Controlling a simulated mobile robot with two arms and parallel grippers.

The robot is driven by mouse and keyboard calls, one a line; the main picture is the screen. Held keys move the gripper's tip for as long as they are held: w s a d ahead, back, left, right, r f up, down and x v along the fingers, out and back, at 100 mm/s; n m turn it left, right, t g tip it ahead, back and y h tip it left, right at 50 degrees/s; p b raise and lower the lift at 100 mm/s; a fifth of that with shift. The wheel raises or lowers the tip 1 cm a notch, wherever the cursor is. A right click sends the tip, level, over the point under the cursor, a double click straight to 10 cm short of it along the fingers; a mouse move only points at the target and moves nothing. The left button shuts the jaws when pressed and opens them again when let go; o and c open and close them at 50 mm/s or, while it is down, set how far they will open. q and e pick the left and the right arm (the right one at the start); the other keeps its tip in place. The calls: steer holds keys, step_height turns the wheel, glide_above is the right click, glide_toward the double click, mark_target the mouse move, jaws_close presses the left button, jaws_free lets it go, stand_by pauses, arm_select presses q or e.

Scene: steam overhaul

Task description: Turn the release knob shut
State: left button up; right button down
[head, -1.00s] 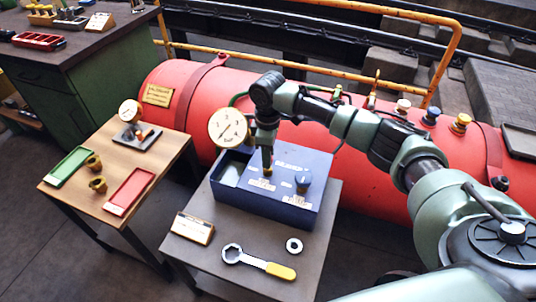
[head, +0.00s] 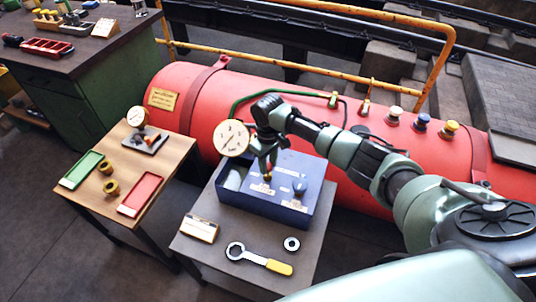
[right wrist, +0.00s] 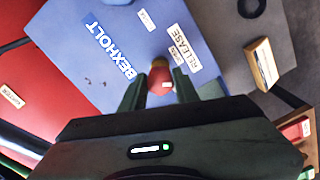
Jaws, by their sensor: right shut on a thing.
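The blue box (head: 300,168) stands on a small grey table, with a round dial gauge (head: 231,137) at its back left. The release knob (right wrist: 160,79), red with a yellowish part, sits on the box top beside the RELEASE label (right wrist: 181,48). My right gripper (head: 268,175) is over the box from above; in the right wrist view its fingers (right wrist: 159,90) are on either side of the knob, shut on it. A second, blue knob (head: 299,189) stands to the right on the box, apart from the gripper. My left gripper is out of view.
A wrench with a yellow handle (head: 262,260), a ring (head: 292,244) and a small labelled block (head: 200,229) lie in front of the box. A wooden table (head: 104,205) with trays is at left. A red boiler (head: 350,160) lies behind.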

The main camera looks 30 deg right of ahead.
steer(key=m+p, duration=0.1)
steer(key=m, duration=0.1)
steer(key=m+p, duration=0.3)
steer(key=p, duration=0.1)
steer(key=shift+a+r+m, duration=0.1)
steer(key=shift+r+m, duration=0.15)
steer(key=shift+m, duration=0.15)
steer(key=m+p, duration=0.2)
steer(key=m, duration=0.1)
steer(key=shift+f, duration=0.1)
steer(key=shift+w+m+p, duration=0.1)
steer(key=shift+m+p, duration=0.45)
steer(key=shift+m, duration=0.65)
steer(key=c, duration=1.1)
jaws_free()
steer(key=shift+f, duration=0.1)
steer(key=shift+o, duration=0.2)
